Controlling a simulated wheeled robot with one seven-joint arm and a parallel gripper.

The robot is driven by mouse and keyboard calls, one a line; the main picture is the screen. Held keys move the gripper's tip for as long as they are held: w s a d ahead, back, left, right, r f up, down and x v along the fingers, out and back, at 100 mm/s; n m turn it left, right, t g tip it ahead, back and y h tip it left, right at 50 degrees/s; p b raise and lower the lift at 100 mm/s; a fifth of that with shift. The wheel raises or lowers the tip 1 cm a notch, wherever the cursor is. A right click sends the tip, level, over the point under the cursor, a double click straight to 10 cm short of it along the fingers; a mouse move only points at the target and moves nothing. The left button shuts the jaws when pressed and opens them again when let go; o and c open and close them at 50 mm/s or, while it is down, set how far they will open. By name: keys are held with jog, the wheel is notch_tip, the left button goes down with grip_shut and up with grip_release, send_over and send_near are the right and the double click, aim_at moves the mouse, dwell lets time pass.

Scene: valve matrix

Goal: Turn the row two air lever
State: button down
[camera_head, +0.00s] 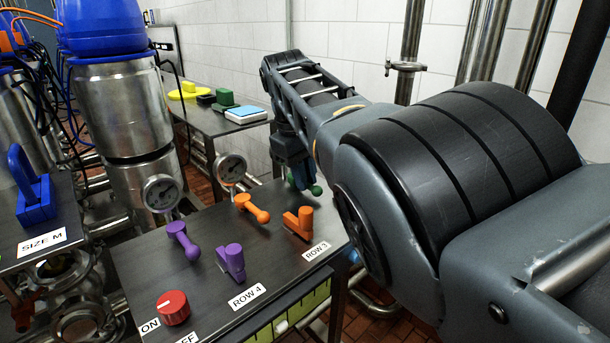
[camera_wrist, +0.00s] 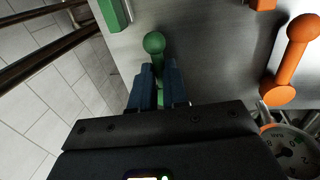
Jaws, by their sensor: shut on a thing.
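In the wrist view, a green ball-ended lever (camera_wrist: 154,43) stands between the two dark blue fingers of my gripper (camera_wrist: 159,72). The fingers are shut on its shaft, and its round end sticks out past them. Another green lever (camera_wrist: 113,14), with a blocky handle, is at the upper left edge. In the head view my gripper (camera_head: 292,160) is at the far end of the lever panel (camera_head: 140,245), behind my arm. A little of the green ball-ended lever (camera_head: 316,189) shows there. No row two label is visible.
The panel also carries an orange ball-ended lever (camera_head: 252,208), an orange block lever (camera_head: 299,223) by ROW 3, purple levers (camera_head: 183,240) by ROW 4, and a red knob (camera_head: 173,307). A pressure gauge (camera_head: 232,168) stands behind the panel. A tiled wall is close by.

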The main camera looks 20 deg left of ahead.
jog(key=c, duration=1.4)
grip_release()
notch_tip(320, 180, up, 8)
jog(key=s, duration=0.1)
jog(key=shift+s+a+f+b, duration=0.15)
jog(key=shift+s+a+b, duration=0.05)
jog(key=shift+a+b, duration=0.2)
